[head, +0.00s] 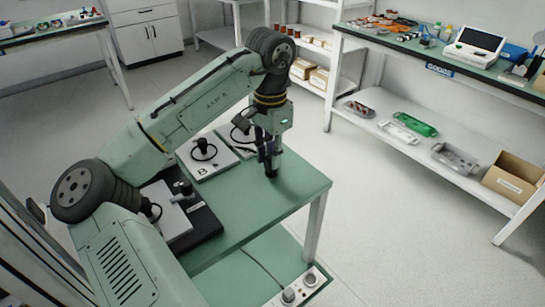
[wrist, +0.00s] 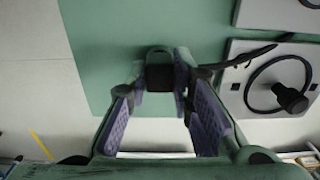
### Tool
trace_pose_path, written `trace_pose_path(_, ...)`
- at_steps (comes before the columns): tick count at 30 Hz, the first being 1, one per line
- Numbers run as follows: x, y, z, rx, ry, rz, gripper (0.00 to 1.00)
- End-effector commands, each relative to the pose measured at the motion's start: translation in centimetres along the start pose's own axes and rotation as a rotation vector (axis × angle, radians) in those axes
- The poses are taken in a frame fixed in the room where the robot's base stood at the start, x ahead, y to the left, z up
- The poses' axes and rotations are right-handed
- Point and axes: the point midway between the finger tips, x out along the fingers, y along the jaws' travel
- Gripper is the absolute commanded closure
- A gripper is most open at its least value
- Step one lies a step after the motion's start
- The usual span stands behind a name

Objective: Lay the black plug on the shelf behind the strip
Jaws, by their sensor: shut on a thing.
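My gripper (head: 268,155) is at the right part of the green table top, pointing down. In the wrist view its purple-padded fingers (wrist: 160,90) are closed around a dark block, the black plug (wrist: 160,74). In the head view the plug's dark lower end (head: 271,172) shows at or just above the table; I cannot tell whether it touches. A black cable runs right from the gripper toward a grey plate in the wrist view. The strip (head: 300,287), pale with round sockets, lies on the green lower shelf (head: 245,277) at its right end.
Grey plates with black knobs and looped cables (head: 204,150) stand on the table top (head: 250,205). A black base (head: 200,228) with a plate sits at the left. A table leg (head: 314,228) rises near the strip. A thin cord crosses the lower shelf.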

Motion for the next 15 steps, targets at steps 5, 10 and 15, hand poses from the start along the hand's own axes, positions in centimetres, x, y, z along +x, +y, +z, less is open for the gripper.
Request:
trace_pose_path(5, -0.07, 0.0, -0.01, 0.0, 0.0, 0.0, 1.0)
trace_pose_path(10, 0.17, -0.01, -0.01, 0.0, 0.0, 0.0, 0.74)
trace_pose_path(15, 0.17, -0.01, -0.01, 0.0, 0.0, 0.0, 0.63)
